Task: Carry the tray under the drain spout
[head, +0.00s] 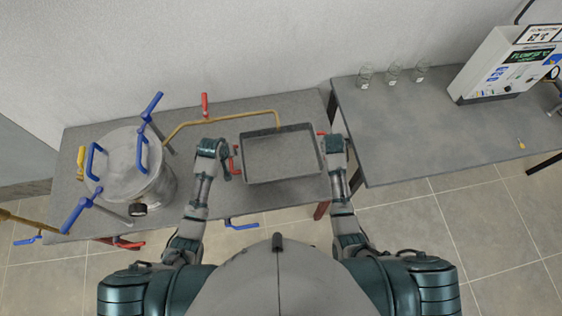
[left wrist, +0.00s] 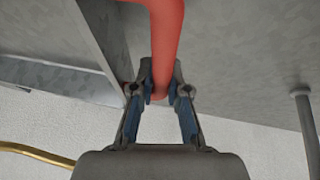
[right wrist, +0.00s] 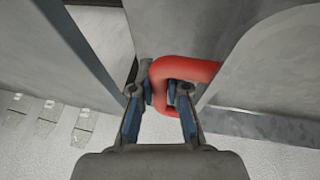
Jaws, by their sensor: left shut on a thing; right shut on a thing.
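The grey rectangular tray (head: 282,158) is level and empty, in front of my body in the head view. It has a red handle on each side. My left gripper (head: 232,162) is shut on the left red handle (left wrist: 166,45). My right gripper (head: 324,144) is shut on the right red handle (right wrist: 190,69). The brass drain spout (head: 235,116) runs right from the vessel side and bends down at the tray's back rim. Its tip is at or just behind that rim; I cannot tell its height over the tray.
A steel vessel (head: 130,165) with blue handles stands at the left of the grey bench (head: 85,140). A red valve lever (head: 205,104) stands up behind the spout. A second table (head: 430,125) at right holds glass beakers (head: 393,73) and an instrument box (head: 500,68).

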